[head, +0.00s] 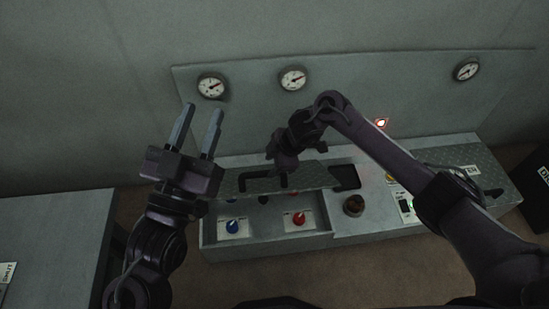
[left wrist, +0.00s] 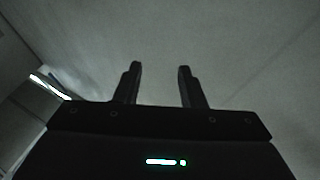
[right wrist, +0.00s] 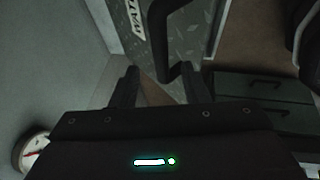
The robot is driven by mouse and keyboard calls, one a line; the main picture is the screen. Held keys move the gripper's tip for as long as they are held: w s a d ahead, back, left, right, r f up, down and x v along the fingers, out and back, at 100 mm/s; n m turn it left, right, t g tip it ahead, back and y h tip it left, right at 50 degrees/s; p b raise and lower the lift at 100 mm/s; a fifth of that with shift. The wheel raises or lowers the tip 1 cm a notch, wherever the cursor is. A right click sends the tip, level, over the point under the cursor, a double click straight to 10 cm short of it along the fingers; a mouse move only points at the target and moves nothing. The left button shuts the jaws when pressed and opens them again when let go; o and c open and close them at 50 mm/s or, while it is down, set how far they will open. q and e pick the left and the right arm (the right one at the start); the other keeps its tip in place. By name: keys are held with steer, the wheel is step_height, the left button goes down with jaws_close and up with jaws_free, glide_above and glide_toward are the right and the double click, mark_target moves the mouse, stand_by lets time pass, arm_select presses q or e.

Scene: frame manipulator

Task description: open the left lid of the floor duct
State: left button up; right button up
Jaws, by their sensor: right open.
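The floor duct (head: 265,243) is a long grey box at the wall's foot. Its left lid (head: 315,178), dark tread plate with a black handle (head: 243,183), is raised at a tilt, and a blue knob (head: 232,226) and a red knob (head: 299,217) show below it. My right gripper (head: 284,168) is open at the lid beside the handle; its fingertips are hard to make out. The right wrist view shows the handle (right wrist: 163,72) close to the open fingers and lettering on the lid (right wrist: 150,35). My left gripper (head: 198,122) is open, empty and pointing up, left of the lid.
Round gauges (head: 212,86) sit on the wall panel behind the duct. A grey cabinet (head: 50,240) stands at the left. Brown floor lies in front.

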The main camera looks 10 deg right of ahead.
arm_select(q)
steer(key=shift+w+d+f+g+y, duration=0.15)
steer(key=shift+f+g, duration=0.2)
steer(key=shift+f, duration=0.35)
steer(key=shift+w+f+g+y, duration=0.1)
steer(key=shift+f+g+y, duration=0.15)
steer(key=shift+f, duration=0.45)
steer(key=shift+w+d+f+g+y, duration=0.1)
steer(key=shift+f+g, duration=0.3)
steer(key=shift+f, duration=0.3)
